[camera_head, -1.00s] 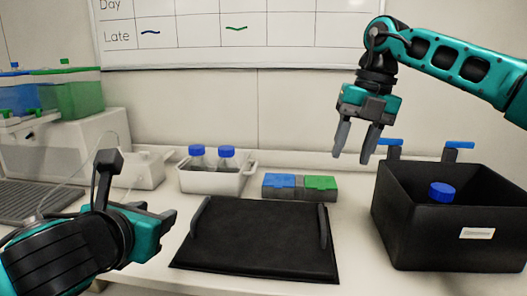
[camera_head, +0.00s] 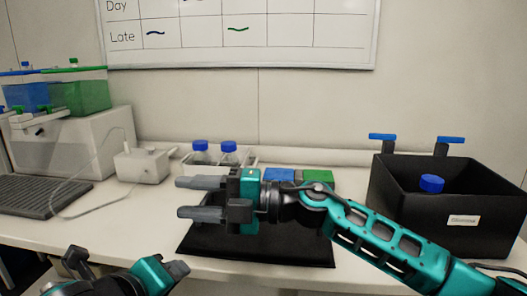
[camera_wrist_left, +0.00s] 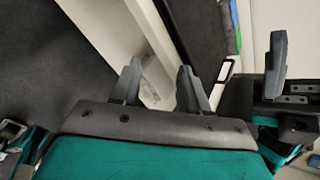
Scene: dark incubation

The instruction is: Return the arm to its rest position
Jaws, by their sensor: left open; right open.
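My right gripper (camera_head: 203,198) is open and empty in the head view. It points left over the black mat (camera_head: 285,250), and its arm comes in from the lower right. My left gripper (camera_head: 180,275) is low at the bottom left of the head view, in front of the table edge and partly cut off by the frame. In the left wrist view its two fingers (camera_wrist_left: 157,88) are apart with nothing between them. Part of my right gripper shows at the right of that view.
A black bin (camera_head: 411,220) with a blue-capped bottle (camera_head: 431,184) stands at the right. Behind my right gripper are a white tray (camera_head: 247,158) with two blue-capped bottles, a blue box (camera_head: 278,174) and a green box (camera_head: 318,175). A keyboard-like grey tray (camera_head: 40,196) lies left.

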